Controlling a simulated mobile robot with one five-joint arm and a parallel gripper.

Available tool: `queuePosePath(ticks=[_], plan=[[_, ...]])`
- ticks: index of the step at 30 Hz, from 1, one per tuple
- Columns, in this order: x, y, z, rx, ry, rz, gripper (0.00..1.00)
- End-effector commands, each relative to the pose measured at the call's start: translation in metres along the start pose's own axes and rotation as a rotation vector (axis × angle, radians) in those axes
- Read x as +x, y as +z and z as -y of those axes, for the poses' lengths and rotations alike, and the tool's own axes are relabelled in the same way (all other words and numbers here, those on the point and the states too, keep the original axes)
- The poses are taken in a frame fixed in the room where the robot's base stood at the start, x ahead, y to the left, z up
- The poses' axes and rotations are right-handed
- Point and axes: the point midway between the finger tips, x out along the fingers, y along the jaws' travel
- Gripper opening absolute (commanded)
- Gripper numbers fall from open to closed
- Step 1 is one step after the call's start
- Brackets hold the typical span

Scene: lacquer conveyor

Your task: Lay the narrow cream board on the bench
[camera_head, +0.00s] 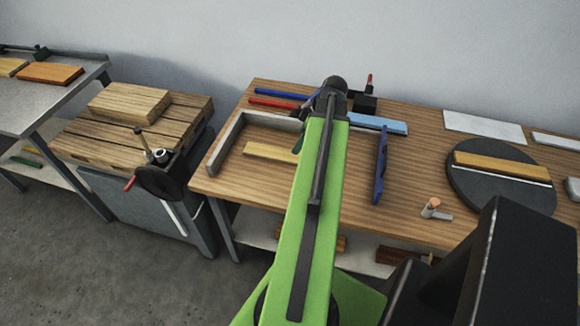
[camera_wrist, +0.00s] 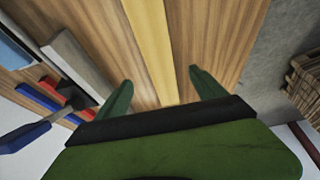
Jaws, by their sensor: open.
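The narrow cream board (camera_head: 265,151) lies flat on the wooden bench (camera_head: 340,185), by a grey L-shaped rail (camera_head: 228,140). My arm hides its right part in the head view. In the wrist view the cream board (camera_wrist: 150,40) runs from the top edge down between my fingers. My gripper (camera_wrist: 160,78) is open, with one green finger on each side of the board and visible gaps to it. In the head view my gripper is mostly hidden behind my arm.
A dark disc (camera_head: 480,190) bears a tan board (camera_head: 502,166). A pallet (camera_head: 80,135) stands left, beyond a gap.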

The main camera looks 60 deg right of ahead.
Motion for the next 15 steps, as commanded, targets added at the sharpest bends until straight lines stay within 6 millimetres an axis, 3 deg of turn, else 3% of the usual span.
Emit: queuePosePath(ticks=[1,3,11,15], plan=[[0.022,0.004,0.0,-0.001,0.0,0.0,0.8],[0.034,0.003,0.0,-0.001,0.0,0.0,0.8],[0.04,0.001,0.0,0.0,0.0,0.0,0.8],[0.058,0.006,-0.001,-0.001,0.0,0.0,0.8]])
